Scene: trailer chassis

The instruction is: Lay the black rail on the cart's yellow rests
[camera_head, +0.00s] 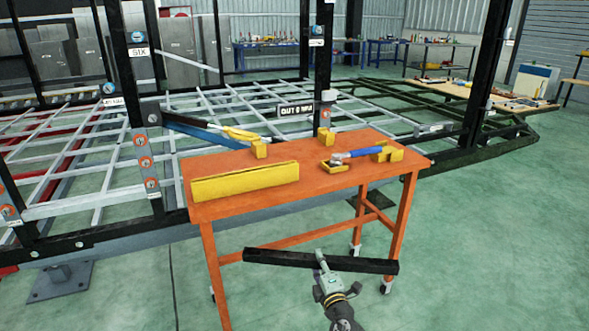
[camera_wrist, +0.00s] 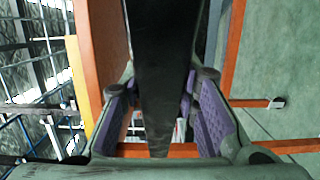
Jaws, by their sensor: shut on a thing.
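The black rail (camera_head: 285,258) is a long straight bar in front of the orange cart (camera_head: 225,205), below the level of its top. My gripper (camera_head: 322,262) is shut on the rail near its middle, a little right of centre. In the wrist view the rail (camera_wrist: 162,70) runs lengthwise between the purple finger pads of my gripper (camera_wrist: 160,108).
Behind stands the trailer frame (camera_head: 230,105) with black posts (camera_head: 323,60). Green floor (camera_head: 500,250) is free at right.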

